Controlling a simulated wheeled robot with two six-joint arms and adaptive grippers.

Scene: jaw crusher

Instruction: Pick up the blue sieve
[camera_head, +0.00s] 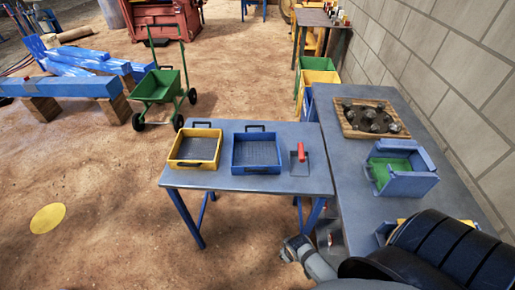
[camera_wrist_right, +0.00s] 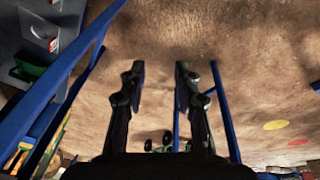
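The blue sieve (camera_head: 256,170) is a square tray with a blue frame, a dark mesh floor and dark handles. It lies flat on the small grey table (camera_head: 215,181) in the head view, between a yellow sieve and a red-handled tool. Nothing touches it from above. My right gripper (camera_wrist_right: 159,82) shows in the right wrist view with its two dark fingers apart and nothing between them. Blue table-frame bars run beside it, with sandy ground beyond. The head view does not clearly show its fingers. My left gripper is in neither view.
The yellow sieve (camera_head: 195,163) and the red-handled tool (camera_head: 300,153) flank the blue sieve. The longer table (camera_head: 356,198) at right holds a wooden tray of rocks (camera_head: 348,127) and a blue-and-green box (camera_head: 408,180).

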